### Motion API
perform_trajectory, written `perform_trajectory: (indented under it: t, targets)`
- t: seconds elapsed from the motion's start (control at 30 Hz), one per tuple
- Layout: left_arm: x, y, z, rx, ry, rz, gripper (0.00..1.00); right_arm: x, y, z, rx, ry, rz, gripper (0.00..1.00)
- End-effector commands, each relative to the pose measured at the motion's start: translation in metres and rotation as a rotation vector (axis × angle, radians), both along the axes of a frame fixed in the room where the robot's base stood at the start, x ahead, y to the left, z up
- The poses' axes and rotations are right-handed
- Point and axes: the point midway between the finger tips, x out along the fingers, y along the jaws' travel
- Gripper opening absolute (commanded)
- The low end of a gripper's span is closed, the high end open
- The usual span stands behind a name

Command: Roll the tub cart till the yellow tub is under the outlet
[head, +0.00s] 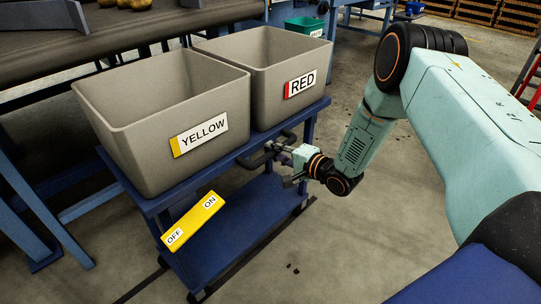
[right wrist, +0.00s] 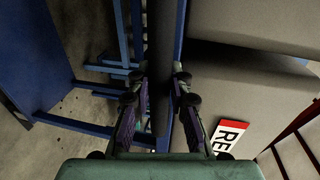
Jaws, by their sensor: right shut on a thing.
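The blue tub cart (head: 232,212) stands with two open grey tubs on its top shelf. The tub labelled YELLOW (head: 130,133) is at the left and the tub labelled RED (head: 266,62) is at the right, behind it. My right gripper (head: 277,151) is at the cart's near side, below the tubs, shut on the dark handle bar (head: 256,160). In the right wrist view the bar (right wrist: 160,65) runs between the fingers. The red-marked label (right wrist: 228,135) shows beside them. My left gripper is not in view. I cannot make out the outlet.
A dark conveyor (head: 50,45) with some potatoes runs behind the tubs at the upper left. A yellow OFF/ON plate (head: 192,221) shows in front of the cart. A green bin (head: 305,26) stands behind. Bare floor (head: 325,245) lies in front to the right.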

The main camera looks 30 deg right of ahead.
Motion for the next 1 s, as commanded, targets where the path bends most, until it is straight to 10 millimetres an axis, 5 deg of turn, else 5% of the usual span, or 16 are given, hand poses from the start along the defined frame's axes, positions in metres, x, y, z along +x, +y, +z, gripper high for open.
perform_trajectory:
  t: [0.5, 1.0]
  targets:
    - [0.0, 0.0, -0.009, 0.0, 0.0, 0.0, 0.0, 0.014, -0.047, -0.004, 0.003, 0.007, -0.006, 0.0]
    - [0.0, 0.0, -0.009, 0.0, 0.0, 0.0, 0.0, 0.018, -0.057, -0.003, 0.002, 0.006, -0.008, 0.0]
